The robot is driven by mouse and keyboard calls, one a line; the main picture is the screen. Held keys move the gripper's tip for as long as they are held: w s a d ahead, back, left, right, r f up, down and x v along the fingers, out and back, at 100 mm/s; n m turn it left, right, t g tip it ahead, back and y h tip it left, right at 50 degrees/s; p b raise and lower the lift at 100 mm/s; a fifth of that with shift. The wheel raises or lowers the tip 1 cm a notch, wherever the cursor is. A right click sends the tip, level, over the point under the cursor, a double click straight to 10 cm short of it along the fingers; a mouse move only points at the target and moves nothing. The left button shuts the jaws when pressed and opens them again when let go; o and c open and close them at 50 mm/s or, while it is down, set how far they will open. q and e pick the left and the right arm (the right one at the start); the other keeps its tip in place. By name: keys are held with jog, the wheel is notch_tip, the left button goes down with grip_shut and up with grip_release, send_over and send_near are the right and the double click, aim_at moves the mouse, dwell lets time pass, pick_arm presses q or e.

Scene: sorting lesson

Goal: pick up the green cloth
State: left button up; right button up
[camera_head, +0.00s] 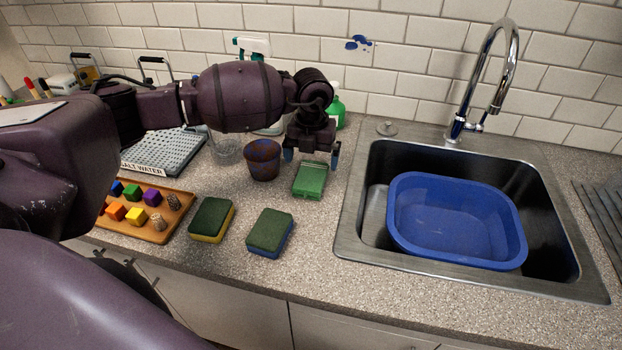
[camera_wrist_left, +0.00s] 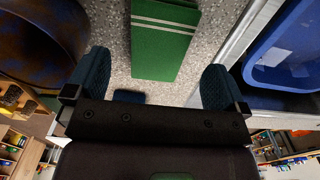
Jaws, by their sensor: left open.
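The green cloth (camera_head: 309,181) lies folded on the speckled counter, between a dark rusty-looking cup and the sink. Pale stripes cross it in the left wrist view (camera_wrist_left: 160,52). My left gripper (camera_head: 312,160) is open and empty, pointing down above the back end of the cloth. In the left wrist view its two blue fingertips (camera_wrist_left: 157,85) are spread wide, with the cloth's near end between them and a little ahead. The fingers do not appear to touch it. My right gripper is not in view.
The cup (camera_head: 263,160) stands close left of the cloth. Two sponges (camera_head: 211,219) (camera_head: 270,233) lie in front. A tray (camera_head: 178,222) of coloured blocks is further left. The sink (camera_head: 352,222), holding a blue basin (camera_head: 456,256), is to the right. A green bottle (camera_head: 338,110) stands behind.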

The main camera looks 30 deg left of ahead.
aim_at(312, 173)
pick_arm(q)
notch_tip(312, 173, down, 5)
jog(key=c, duration=1)
